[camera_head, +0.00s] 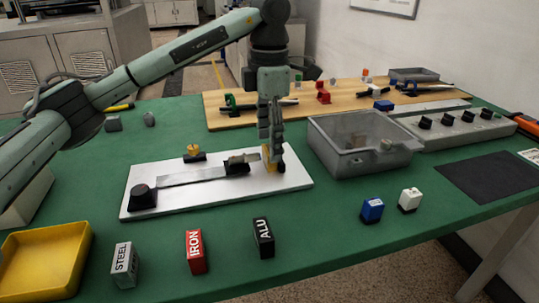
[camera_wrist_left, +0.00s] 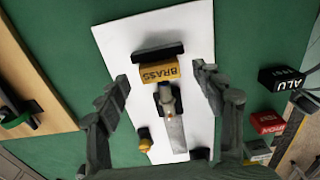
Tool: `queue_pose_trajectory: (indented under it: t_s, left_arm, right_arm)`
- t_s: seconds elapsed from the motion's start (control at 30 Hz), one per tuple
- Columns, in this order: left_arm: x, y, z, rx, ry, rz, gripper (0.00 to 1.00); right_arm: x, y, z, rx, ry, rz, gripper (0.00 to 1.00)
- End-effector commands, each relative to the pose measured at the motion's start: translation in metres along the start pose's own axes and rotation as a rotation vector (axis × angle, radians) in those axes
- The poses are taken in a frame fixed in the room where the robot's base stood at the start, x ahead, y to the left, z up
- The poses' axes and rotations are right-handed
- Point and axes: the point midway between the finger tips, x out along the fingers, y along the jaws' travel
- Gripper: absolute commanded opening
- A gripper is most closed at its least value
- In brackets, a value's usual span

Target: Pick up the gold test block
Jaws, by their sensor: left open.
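The gold test block (camera_wrist_left: 159,73), marked BRASS, lies on the white board (camera_wrist_left: 105,40) at the end of a grey bar in the left wrist view. In the head view, a strip of the gold block (camera_head: 266,155) shows at the right end of the white board (camera_head: 215,203), partly hidden by my gripper. My left gripper (camera_head: 274,150) points down over it. In the left wrist view the fingers of my left gripper (camera_wrist_left: 160,78) are spread wide, one on each side of the block, with gaps between. My right gripper is not seen.
Blocks marked STEEL (camera_head: 124,265), IRON (camera_head: 195,252) and ALU (camera_head: 263,238) stand along the front. A yellow tray (camera_head: 45,232) is at left, a grey bin (camera_head: 345,168) right of the board. A brass knob (camera_head: 193,151) rises behind the bar.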

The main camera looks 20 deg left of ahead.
Motion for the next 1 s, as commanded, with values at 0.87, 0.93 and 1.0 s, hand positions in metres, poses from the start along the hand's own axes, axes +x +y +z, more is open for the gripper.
queue_pose_trajectory:
  t_s: [0.87, 0.93, 1.0]
  left_arm:
    - [0.0111, -0.0002, 0.0007, 0.002, -0.003, 0.001, 0.00]
    - [0.0111, -0.0002, 0.0007, 0.002, -0.003, 0.001, 0.00]
    - [0.0111, -0.0002, 0.0007, 0.002, -0.003, 0.001, 0.00]
  right_arm:
    - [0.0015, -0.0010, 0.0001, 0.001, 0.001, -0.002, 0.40]
    - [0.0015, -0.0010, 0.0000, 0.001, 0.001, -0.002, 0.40]
    - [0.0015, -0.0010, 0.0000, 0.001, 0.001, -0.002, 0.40]
